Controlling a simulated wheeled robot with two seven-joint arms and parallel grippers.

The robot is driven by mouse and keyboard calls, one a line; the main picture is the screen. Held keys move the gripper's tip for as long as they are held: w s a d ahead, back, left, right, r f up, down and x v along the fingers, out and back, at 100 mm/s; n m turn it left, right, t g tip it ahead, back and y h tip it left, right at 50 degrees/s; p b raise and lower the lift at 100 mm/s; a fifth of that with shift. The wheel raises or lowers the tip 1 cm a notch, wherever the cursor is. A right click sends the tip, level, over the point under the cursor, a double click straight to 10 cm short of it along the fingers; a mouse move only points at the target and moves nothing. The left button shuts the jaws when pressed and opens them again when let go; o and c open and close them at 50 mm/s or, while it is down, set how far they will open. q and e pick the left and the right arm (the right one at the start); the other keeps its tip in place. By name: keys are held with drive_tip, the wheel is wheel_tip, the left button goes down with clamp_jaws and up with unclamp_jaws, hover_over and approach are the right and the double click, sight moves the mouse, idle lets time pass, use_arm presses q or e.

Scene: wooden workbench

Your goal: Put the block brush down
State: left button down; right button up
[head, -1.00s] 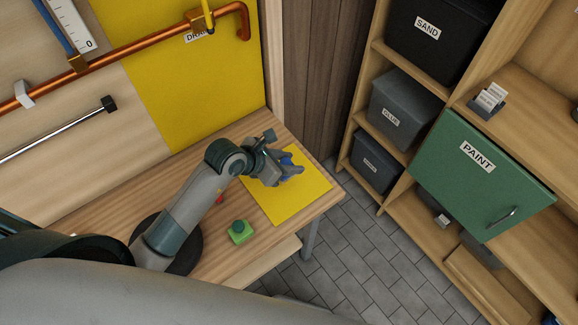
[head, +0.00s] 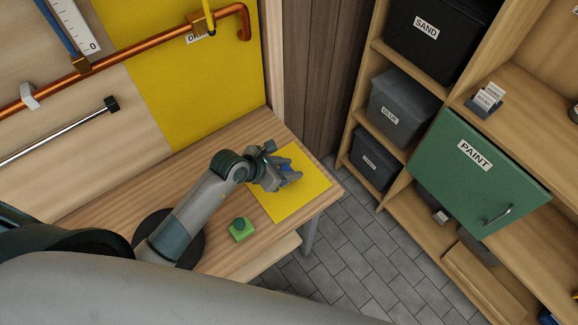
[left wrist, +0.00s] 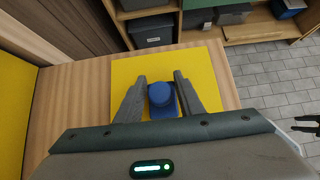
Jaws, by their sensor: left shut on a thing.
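The block brush (head: 290,173) is blue and sits in my left gripper (head: 285,178) over the yellow mat (head: 292,206) on the workbench. In the left wrist view the brush (left wrist: 160,96) shows a round blue knob on a flat blue block between the two grey fingers of the left gripper (left wrist: 160,88). The fingers are shut on it. The yellow mat (left wrist: 126,72) spreads under it; I cannot tell whether the brush touches the mat. A dark two-pronged piece at the right edge of the left wrist view seems to be my right gripper (left wrist: 303,123).
A green block with a dark knob (head: 241,231) stands on the bench (head: 105,212) in front of the mat. A yellow board (head: 205,95) and copper pipe (head: 140,50) are at the back. A shelf with bins and a green PAINT door (head: 480,180) stands right, across tiled floor.

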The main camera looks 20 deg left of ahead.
use_arm(q)
drive_tip(key=c, duration=1.2)
unclamp_jaws()
drive_tip(key=shift+a+r, duration=0.1)
drive_tip(key=shift+s+a+r, duration=0.25)
drive_tip(key=shift+s+r, duration=0.1)
drive_tip(key=b+v, duration=0.3)
drive_tip(key=v, duration=0.7)
drive_tip(key=shift+s+r, duration=0.2)
drive_tip(key=shift+r, duration=0.1)
drive_tip(key=shift+a, duration=0.1)
